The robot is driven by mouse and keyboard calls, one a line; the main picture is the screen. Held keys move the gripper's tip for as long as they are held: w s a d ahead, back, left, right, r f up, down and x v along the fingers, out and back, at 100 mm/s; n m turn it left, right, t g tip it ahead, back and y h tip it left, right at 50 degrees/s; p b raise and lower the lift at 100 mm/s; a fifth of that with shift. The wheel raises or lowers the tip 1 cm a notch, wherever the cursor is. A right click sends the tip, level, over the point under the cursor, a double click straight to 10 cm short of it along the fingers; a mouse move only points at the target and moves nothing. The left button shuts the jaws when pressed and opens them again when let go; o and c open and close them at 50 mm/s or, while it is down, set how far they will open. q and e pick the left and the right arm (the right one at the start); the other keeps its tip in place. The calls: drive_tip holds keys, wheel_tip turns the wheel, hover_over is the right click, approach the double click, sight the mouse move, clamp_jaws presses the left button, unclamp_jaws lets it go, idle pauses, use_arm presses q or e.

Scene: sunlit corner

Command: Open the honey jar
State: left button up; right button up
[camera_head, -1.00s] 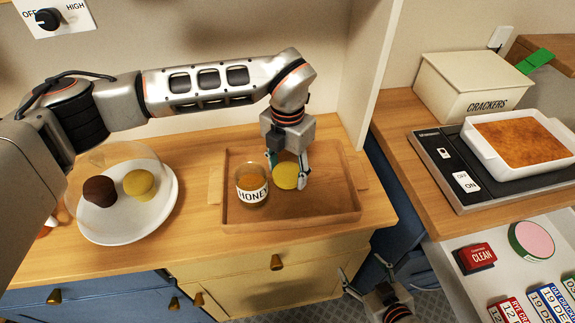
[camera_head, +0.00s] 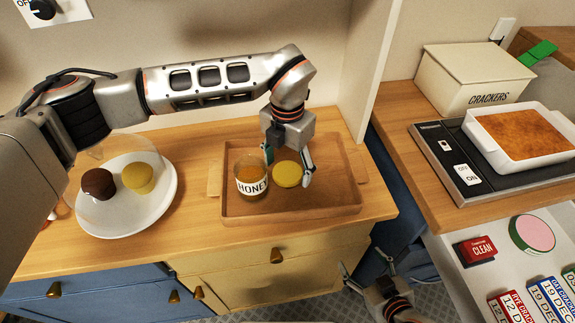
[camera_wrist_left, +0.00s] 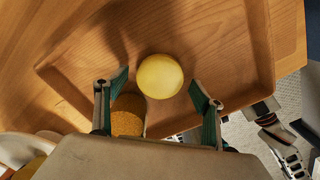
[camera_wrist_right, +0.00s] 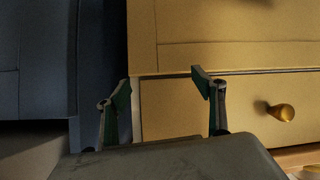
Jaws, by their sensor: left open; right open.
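The glass honey jar (camera_head: 251,179) stands upright on the wooden tray, its label facing me and its top uncovered, with amber honey showing. Its yellow lid (camera_head: 287,174) lies flat on the tray just right of the jar, apart from it. In the left wrist view the lid (camera_wrist_left: 160,76) sits ahead of the fingers and the open jar (camera_wrist_left: 128,115) is close beside the left finger. My left gripper (camera_head: 287,161) is open and empty above the lid. My right gripper (camera_head: 367,268) is open and empty in front of the drawers, low and away from the tray; its fingers (camera_wrist_right: 160,95) frame only cabinet fronts.
A white plate (camera_head: 120,222) with a brown and a yellow cupcake under a clear dome stands left of the tray (camera_head: 300,209). A crackers box (camera_head: 474,80) and a hot plate (camera_head: 447,165) with a baking dish stand right. An open drawer (camera_head: 455,283) holds small boxes.

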sight(287, 172)
use_arm(q)
drive_tip(key=shift+r+p, duration=1.55)
drive_tip(key=shift+r, duration=1.95)
